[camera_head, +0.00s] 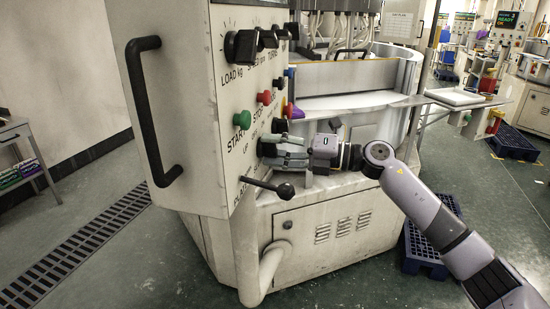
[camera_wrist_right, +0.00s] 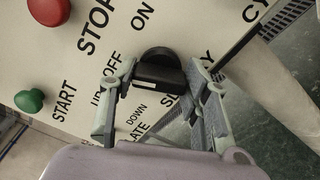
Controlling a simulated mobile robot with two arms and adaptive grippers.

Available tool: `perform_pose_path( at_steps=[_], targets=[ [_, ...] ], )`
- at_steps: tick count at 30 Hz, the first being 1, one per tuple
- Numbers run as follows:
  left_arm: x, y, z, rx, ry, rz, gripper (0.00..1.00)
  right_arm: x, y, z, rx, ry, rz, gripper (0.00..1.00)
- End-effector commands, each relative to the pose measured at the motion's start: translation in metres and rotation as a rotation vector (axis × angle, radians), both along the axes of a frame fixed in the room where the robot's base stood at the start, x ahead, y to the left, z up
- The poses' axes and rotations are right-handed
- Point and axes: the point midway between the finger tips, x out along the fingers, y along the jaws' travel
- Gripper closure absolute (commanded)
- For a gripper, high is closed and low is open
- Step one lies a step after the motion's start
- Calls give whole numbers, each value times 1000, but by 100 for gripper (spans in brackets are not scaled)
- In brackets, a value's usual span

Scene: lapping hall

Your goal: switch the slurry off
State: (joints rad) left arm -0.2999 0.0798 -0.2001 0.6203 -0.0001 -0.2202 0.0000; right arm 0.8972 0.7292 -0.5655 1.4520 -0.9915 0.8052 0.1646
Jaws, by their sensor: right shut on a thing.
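The machine's white control panel (camera_head: 240,85) fills the left middle of the head view. In the right wrist view, a black rotary knob (camera_wrist_right: 160,70) sits beside the OFF and ON labels, above a partly covered label beginning "SL". A pale mark shows on the knob's near face; I cannot tell surely which label it points at. My right gripper (camera_head: 268,150) is at the lower part of the panel, its fingers (camera_wrist_right: 155,75) on either side of the knob and shut on it. In the head view the gripper hides the knob. My left gripper is not in view.
A green START button (camera_head: 242,119) and a red STOP button (camera_head: 264,97) are close above the gripper. A black-knobbed lever (camera_head: 285,190) sticks out just below it. A black door handle (camera_head: 150,110) is at left. A blue pallet (camera_head: 423,255) lies on the floor.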

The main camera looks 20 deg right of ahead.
Motion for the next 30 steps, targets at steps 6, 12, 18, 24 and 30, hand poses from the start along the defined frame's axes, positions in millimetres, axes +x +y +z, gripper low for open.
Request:
perform_pose_path(
  at_steps=[6,12,18,24,30],
  targets=[
    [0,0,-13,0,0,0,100,0,0,-3,-49,-86,1,85],
    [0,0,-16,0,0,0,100,0,0,-2,-70,-122,1,85],
    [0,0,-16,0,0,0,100,0,0,-2,-76,-133,2,85],
    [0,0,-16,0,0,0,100,0,0,-2,-77,-132,1,85],
    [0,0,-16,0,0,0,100,0,0,-2,-76,-132,2,48]
  ],
)
